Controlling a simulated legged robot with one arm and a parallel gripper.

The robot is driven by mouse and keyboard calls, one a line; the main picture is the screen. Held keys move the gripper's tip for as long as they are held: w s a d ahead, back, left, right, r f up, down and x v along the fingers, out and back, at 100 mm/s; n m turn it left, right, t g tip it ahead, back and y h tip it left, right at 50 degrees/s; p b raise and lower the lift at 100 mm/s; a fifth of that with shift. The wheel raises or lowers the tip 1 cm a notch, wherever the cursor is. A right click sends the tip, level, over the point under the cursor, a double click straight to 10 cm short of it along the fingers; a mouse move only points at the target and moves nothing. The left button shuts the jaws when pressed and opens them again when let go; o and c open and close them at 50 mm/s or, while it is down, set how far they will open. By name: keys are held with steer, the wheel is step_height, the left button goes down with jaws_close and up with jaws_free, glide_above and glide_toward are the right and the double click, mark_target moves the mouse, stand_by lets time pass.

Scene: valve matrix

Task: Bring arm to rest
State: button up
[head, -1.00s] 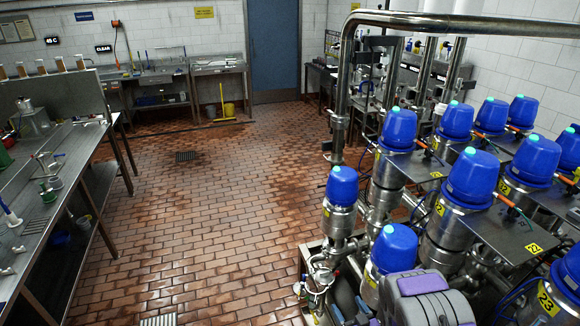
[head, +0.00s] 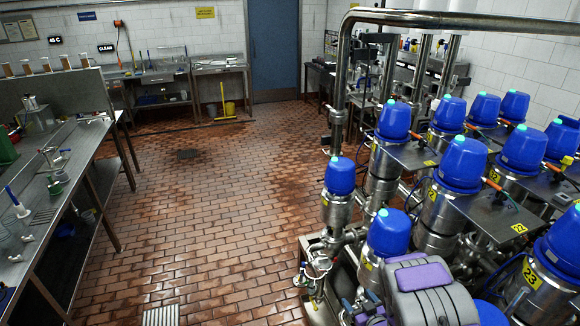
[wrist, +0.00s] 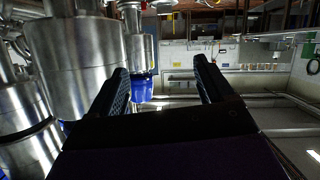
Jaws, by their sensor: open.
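My gripper (wrist: 160,88) shows in the wrist view with its two dark fingers apart and nothing between them. A blue-capped valve (wrist: 142,88) hangs upside down in that view, beyond the left finger; I cannot tell the gap to it. In the head view, a grey and purple part of my own arm (head: 428,290) is at the lower right, in front of the valves. The valve matrix (head: 455,175) fills the right side, with rows of blue caps on steel bodies.
A steel workbench (head: 60,190) with small items runs along the left. A thick steel pipe (head: 460,20) arches over the valves. The tiled floor (head: 220,210) between is clear, with drains.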

steer(key=d+r+g+h+b, duration=0.3)
steer(key=d+r+g+h, duration=0.15)
steer(key=d, duration=0.25)
steer(key=s+r+m+g+h+b, duration=0.2)
steer(key=s+r+m+g, duration=0.1)
steer(key=s+r, duration=0.45)
steer(key=s+a+r+g+y+b, duration=0.1)
steer(key=s+a, duration=0.4)
steer(key=s, duration=0.6)
steer(key=s+a+r+g+y+b, duration=0.1)
steer(key=s+a+r+g, duration=0.3)
steer(key=s, duration=0.6)
steer(key=s+a+r+m+g+y+b, duration=0.1)
steer(key=s+a+r+g+b, duration=0.2)
steer(key=s+a, duration=0.3)
steer(key=s+r, duration=0.1)
steer(key=s, duration=0.4)
steer(key=shift+s+a, duration=0.2)
steer(key=shift+s, duration=0.1)
